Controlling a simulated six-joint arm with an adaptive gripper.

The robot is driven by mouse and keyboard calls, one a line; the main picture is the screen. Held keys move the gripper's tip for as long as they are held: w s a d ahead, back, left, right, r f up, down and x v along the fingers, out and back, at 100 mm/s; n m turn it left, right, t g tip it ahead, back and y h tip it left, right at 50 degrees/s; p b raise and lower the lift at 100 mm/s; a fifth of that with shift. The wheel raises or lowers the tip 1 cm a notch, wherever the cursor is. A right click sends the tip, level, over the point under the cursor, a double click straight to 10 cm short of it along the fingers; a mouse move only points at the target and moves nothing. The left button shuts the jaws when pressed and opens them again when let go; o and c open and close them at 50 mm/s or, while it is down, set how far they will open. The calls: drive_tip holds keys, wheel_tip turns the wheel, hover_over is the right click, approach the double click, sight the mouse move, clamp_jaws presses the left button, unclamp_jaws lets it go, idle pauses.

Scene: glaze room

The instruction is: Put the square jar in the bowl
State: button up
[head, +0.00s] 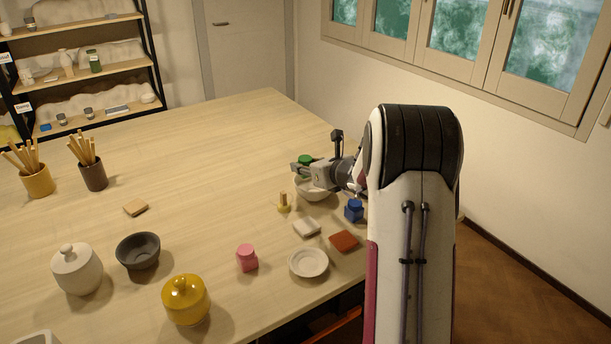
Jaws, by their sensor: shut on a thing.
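My gripper (302,170) is at the far right of the table in the head view, over the white bowl (316,193). It is shut on a green jar (305,159), of which only the top part shows behind the fingers. I cannot tell its full shape, or whether it touches the bowl. A small blue jar (354,211) with squarish sides stands just right of the bowl, partly by my arm. A pink jar (247,259) stands nearer the front. A dark grey bowl (138,250) stands empty at the left.
A yellow lidded pot (186,299), a white lidded pot (78,270), a small white dish (308,263), a white tile (306,227), a red tile (344,241) and a brass-coloured piece (284,204) stand around. Brush cups (94,175) are far left. The back middle is clear.

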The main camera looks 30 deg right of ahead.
drive_tip(key=shift+f, duration=1.65)
drive_tip(key=o, duration=1.2)
drive_tip(key=shift+o, duration=0.2)
drive_tip(key=shift+s, duration=0.1)
drive_tip(key=v, duration=1.1)
drive_tip(key=shift+s+r, duration=0.2)
drive_tip(key=shift+s, duration=0.15)
drive_tip(key=shift+a, duration=0.1)
